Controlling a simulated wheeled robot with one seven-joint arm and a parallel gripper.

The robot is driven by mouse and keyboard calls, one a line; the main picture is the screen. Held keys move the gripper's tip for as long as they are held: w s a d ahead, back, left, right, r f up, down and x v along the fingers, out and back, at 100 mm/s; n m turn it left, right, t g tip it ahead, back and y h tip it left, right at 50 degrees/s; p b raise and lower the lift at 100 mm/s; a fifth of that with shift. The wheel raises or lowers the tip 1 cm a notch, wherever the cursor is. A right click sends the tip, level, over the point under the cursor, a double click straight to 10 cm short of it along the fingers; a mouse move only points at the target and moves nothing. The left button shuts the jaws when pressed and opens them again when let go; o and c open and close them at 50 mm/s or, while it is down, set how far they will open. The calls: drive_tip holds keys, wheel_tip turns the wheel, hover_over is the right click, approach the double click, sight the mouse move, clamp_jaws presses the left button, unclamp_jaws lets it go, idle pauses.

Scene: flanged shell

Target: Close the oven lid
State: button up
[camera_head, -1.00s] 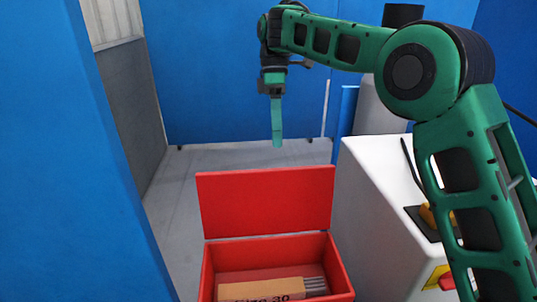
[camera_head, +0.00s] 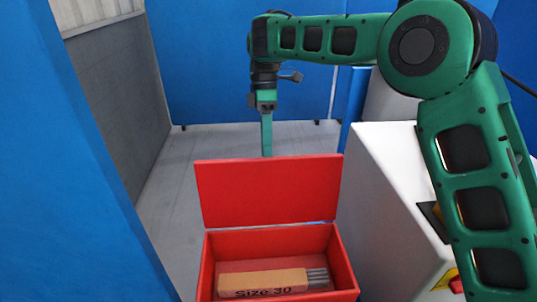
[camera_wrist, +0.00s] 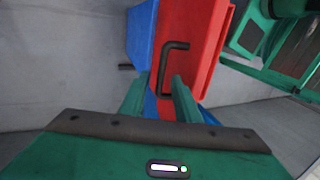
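The lid (camera_head: 268,192) of the red open-topped box, apparently the oven, stands raised at the back of its box (camera_head: 344,262) in the head view. My gripper (camera_head: 266,152) points down at the lid's top edge, apparently behind it; any contact cannot be told. In the wrist view, the red lid (camera_wrist: 203,45) has a dark bar handle (camera_wrist: 164,65) on the face toward me. My gripper (camera_wrist: 160,85) shows two green fingers apart there, with the handle's lower part seen between them. The fingers do not appear closed on it.
Inside the box lies a brown carton (camera_head: 262,283) marked "Size 30" with grey rods at its end. A white cabinet (camera_head: 385,190) stands close on the right. A blue wall (camera_head: 75,170) is on the left. Grey floor (camera_head: 180,190) is clear behind and left of the box.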

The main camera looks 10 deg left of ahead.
drive_tip(key=shift+x, duration=1.15)
drive_tip(key=shift+r, duration=0.1)
clamp_jaws()
